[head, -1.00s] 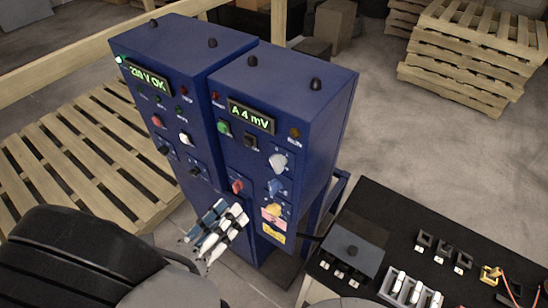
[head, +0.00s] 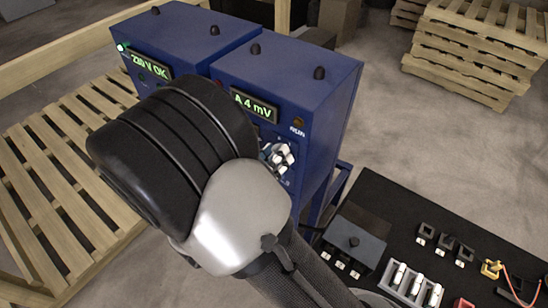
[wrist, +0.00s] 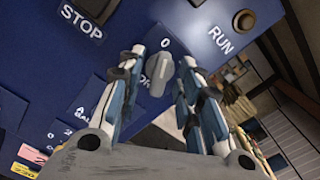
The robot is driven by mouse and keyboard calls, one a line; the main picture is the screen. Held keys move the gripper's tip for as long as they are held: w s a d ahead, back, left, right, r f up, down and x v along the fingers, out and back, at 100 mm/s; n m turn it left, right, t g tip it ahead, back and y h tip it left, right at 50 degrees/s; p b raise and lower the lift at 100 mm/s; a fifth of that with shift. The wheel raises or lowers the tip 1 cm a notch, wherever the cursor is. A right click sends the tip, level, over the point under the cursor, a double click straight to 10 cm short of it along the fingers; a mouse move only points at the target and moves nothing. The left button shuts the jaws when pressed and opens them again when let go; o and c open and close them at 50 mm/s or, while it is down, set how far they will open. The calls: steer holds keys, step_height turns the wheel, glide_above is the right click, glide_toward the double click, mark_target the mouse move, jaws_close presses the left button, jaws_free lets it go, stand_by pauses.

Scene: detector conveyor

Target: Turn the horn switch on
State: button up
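A grey rotary knob (wrist: 158,72) sits on the blue panel in the wrist view, with a "0" printed above it. It looks like the horn switch, but I cannot read a horn label. My gripper (wrist: 161,62) is open, with one finger on each side of the knob and gaps between fingers and knob. In the head view my gripper (head: 279,155) is at the front of the right blue cabinet (head: 290,75), mostly behind my own arm. The arm hides most of the controls there.
The right cabinet's display (head: 254,106) reads "A 4 mV"; the left cabinet's display (head: 150,67) reads "230 V OK". A RUN lamp (wrist: 244,20) and STOP button (wrist: 97,8) flank the knob. A black table (head: 400,225) with small parts stands right.

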steer(key=shift+c, duration=0.6)
jaws_close()
steer(key=shift+m, duration=0.3)
steer(key=shift+m+b, duration=4.15)
steer(key=shift+m, duration=1.45)
